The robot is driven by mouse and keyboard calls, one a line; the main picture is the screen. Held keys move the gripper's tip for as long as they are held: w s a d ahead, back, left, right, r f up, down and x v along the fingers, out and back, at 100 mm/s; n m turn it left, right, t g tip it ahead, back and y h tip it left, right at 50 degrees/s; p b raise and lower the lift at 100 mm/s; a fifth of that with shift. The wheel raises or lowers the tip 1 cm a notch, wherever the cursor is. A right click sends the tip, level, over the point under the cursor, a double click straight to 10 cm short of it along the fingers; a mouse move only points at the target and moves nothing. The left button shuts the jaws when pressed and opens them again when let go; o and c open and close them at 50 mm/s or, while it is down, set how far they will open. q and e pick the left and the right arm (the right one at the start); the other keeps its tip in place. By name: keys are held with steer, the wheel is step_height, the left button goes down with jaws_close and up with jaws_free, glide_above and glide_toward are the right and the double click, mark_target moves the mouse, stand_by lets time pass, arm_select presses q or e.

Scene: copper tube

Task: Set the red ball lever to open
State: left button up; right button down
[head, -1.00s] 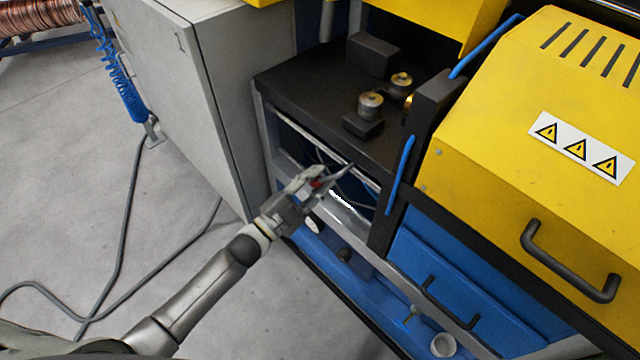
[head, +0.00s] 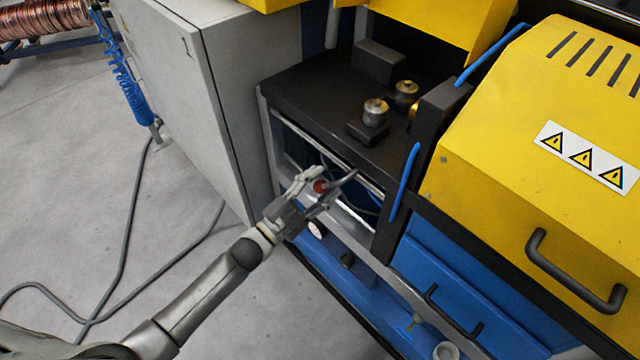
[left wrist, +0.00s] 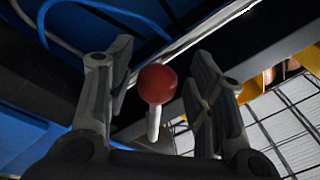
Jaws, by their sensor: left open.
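The red ball lever (head: 320,186) is on the front of the machine, below the black worktop. My left gripper (head: 331,178) is open, with one finger on each side of the ball. In the left wrist view the fingers (left wrist: 160,88) show gaps on both sides of the ball, so they are not closed on it. My right gripper is not in view.
The black worktop (head: 310,90) with metal fittings lies above the lever. A grey cabinet (head: 215,90) stands to the left, and a yellow cover (head: 490,150) with a dark handle is to the right. Cables lie on the floor.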

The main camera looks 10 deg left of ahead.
arm_select(q)
steer(key=v, duration=1.2)
steer(key=shift+a, duration=0.1)
steer(key=s+a+f+n+g+y+p, duration=0.1)
steer(key=a+f+n+y, duration=0.2)
steer(key=f, duration=0.5)
steer(key=a+f+n+g+y, duration=0.2)
steer(key=f+n+y, duration=0.1)
steer(key=f, duration=0.5)
steer(key=s+a+f+n+g+y+p, duration=0.1)
steer(key=s+a+f+n+g+y, duration=0.1)
steer(key=s+f, duration=0.45)
steer(key=s+a+f+n+g+y, duration=0.1)
steer(key=s+f+n+g+y, duration=0.2)
steer(key=f, duration=0.6)
steer(key=s+f+n+g, duration=0.1)
steer(key=s+f+g, duration=0.3)
steer(key=s, duration=0.9)
steer(key=s+d+f+n+g+p, duration=0.1)
steer(key=s+f+n+g, duration=0.1)
steer(key=s+f, duration=0.5)
steer(key=s+g, duration=0.1)
steer(key=s, duration=0.5)
steer(key=shift+s+d+f+g, duration=0.25)
steer(key=shift+s+f+g, duration=0.05)
steer(key=shift+s+g, duration=0.1)
